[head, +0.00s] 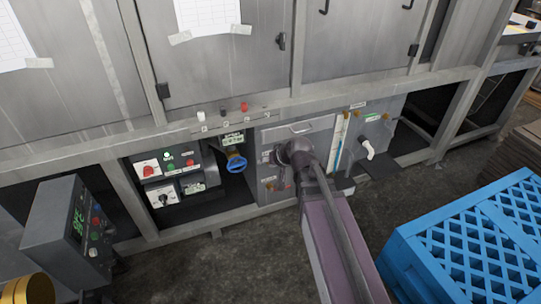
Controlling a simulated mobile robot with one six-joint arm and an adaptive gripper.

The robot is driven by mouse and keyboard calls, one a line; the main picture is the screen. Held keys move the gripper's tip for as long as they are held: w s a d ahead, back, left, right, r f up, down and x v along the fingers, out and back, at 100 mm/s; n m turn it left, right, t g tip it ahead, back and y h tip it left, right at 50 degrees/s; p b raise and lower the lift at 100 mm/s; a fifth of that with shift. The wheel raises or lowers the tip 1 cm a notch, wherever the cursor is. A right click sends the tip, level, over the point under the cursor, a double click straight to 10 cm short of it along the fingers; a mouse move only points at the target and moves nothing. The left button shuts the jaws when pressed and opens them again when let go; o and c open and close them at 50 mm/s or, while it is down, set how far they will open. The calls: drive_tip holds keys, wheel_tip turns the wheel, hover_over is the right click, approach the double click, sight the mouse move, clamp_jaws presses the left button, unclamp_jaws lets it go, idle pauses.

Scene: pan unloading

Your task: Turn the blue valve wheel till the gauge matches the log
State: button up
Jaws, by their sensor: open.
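The blue valve wheel (236,163) sits on a brass-coloured fitting in the open bay below the cabinet, left of my arm. A small labelled display (233,138) is just above it; its reading is too small to make out. Paper sheets with printed tables are taped to the cabinet doors, one at the top middle (207,14) and one at the top left (20,38); their text is unreadable. My gripper (280,157) is at the end of my arm, in front of the grey panel right of the wheel, apart from it. It is open; its fingers are hardly distinguishable.
A control box with red knobs (168,177) stands left of the wheel. A grey console with a green display (70,230) stands at front left. A white tap handle (368,149) is right of my arm. A blue crate (470,245) fills the lower right.

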drive_tip(key=shift+s+d+r+h+p, duration=0.2)
drive_tip(key=shift+s+r+p, duration=0.15)
drive_tip(key=shift+r+p, duration=0.2)
drive_tip(key=shift+s+d+r+h+p, duration=0.1)
drive_tip(key=shift+s+r+h+p, duration=0.15)
drive_tip(key=shift+r+p, duration=0.25)
drive_tip(key=shift+s, duration=0.1)
drive_tip(key=c, duration=0.5)
drive_tip(key=shift+s+d+f, duration=0.2)
drive_tip(key=shift+d, duration=0.05)
clamp_jaws()
drive_tip(key=s+d+f+g+h, duration=0.4)
drive_tip(key=s+d+g, duration=0.2)
drive_tip(key=s+d, duration=0.5)
drive_tip(key=shift+s+d+m+h, duration=0.3)
drive_tip(key=shift+s+h, duration=0.05)
drive_tip(key=shift+s, duration=0.35)
drive_tip(key=shift+s, duration=0.1)
